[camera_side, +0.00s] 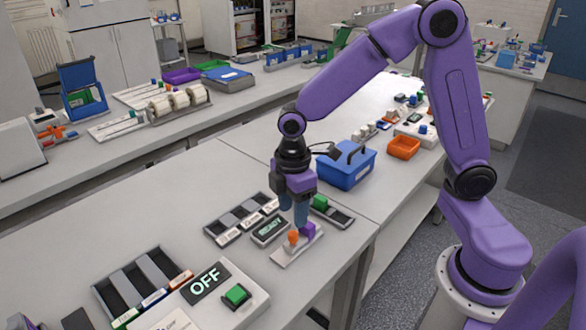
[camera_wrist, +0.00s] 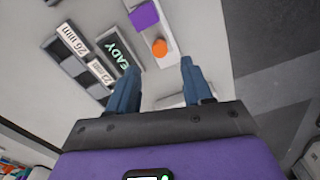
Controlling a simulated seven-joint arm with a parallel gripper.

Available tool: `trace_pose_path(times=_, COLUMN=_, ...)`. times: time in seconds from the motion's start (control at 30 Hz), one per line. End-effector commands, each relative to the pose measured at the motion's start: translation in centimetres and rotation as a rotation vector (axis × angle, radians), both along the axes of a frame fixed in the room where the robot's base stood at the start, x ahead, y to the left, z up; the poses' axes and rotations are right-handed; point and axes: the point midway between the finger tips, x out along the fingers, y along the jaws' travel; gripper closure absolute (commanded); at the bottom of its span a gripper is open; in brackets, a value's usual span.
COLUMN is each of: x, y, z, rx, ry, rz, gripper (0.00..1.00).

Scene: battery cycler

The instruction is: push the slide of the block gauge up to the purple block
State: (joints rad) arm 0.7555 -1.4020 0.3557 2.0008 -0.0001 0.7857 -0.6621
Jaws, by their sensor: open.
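The block gauge (camera_side: 286,256) is a pale flat strip near the table's front edge; it also shows in the wrist view (camera_wrist: 167,60). Its slide has a round orange knob (camera_side: 293,238), seen in the wrist view (camera_wrist: 159,47) too. The purple block (camera_side: 308,230) lies toward one end of the gauge; in the wrist view the block (camera_wrist: 145,15) is above the knob, with a short gap between them. My gripper (camera_side: 301,222) points down over the gauge, close to the block and knob. In the wrist view its blue fingers (camera_wrist: 160,66) are apart and empty, with the knob just beyond the tips.
A display (camera_side: 270,229) reading READY in the wrist view stands beside the gauge. Behind it is a dark tray with labelled slots (camera_side: 240,218). A dark holder with a green block (camera_side: 320,203) is close by. An OFF display (camera_side: 207,284) and green button (camera_side: 236,295) are at front left.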

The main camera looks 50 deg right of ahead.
Motion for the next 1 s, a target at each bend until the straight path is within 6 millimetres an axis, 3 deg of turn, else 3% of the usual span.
trace_pose_path(times=0.3, x=0.1, y=0.1, z=6.7, rx=0.004, ry=-0.005, rz=0.001, gripper=0.5)
trace_pose_path(times=0.5, x=0.0, y=0.1, z=9.4, rx=0.001, ry=-0.002, rz=0.001, gripper=0.5)
trace_pose_path(times=1.0, x=-0.1, y=0.0, z=10.4, rx=-0.001, ry=0.001, rz=0.0, gripper=0.5)
